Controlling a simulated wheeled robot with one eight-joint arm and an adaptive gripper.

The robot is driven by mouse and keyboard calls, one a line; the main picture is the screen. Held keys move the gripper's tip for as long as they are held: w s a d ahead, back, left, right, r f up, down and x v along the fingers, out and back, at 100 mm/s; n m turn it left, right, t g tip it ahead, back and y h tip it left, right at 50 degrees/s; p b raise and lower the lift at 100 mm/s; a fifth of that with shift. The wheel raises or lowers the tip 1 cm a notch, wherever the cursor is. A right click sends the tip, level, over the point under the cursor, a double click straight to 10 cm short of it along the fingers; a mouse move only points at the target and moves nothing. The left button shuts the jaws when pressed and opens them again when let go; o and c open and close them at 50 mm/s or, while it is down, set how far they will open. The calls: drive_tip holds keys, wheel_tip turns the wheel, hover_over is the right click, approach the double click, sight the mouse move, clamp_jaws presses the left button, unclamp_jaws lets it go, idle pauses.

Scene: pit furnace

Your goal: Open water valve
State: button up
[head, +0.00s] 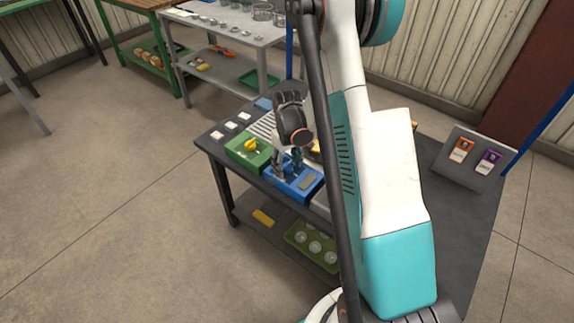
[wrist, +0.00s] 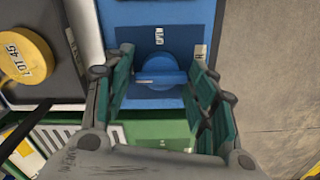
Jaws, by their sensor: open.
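The water valve appears to be the round blue knob (wrist: 160,78) with a raised bar handle, on a blue box (wrist: 122,12) with a dark blue plate. A short pale mark points left from the knob. In the head view the blue box (head: 301,192) sits at the bench's front edge, its knob hidden by my gripper (head: 286,168). In the wrist view my gripper (wrist: 161,72) is open, with one green-padded finger on each side of the knob. Gaps show beside the knob; I cannot tell whether the handle is touched.
A green box with a yellow knob (head: 251,145) stands left of the blue box on the dark bench. A yellow round tag reading LOT 45 (wrist: 25,55) is at the wrist view's left. A tilted panel (head: 465,160) stands at the right. Floor left of the bench is clear.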

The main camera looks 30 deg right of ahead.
drive_tip(key=c, duration=0.8)
drive_tip(key=shift+m, duration=0.3)
drive_tip(key=m+b, duration=0.1)
drive_tip(key=m, duration=0.2)
drive_tip(key=shift+f+m, duration=0.1)
drive_tip(key=shift+m, duration=0.2)
drive_tip(key=m+b, duration=0.1)
drive_tip(key=m, duration=0.3)
drive_tip(key=shift+d, duration=0.1)
drive_tip(key=m, duration=0.5)
drive_tip(key=shift+b, duration=0.3)
drive_tip(key=m, duration=0.4)
drive_tip(key=shift+s+m, duration=0.1)
drive_tip(key=shift+m, duration=0.2)
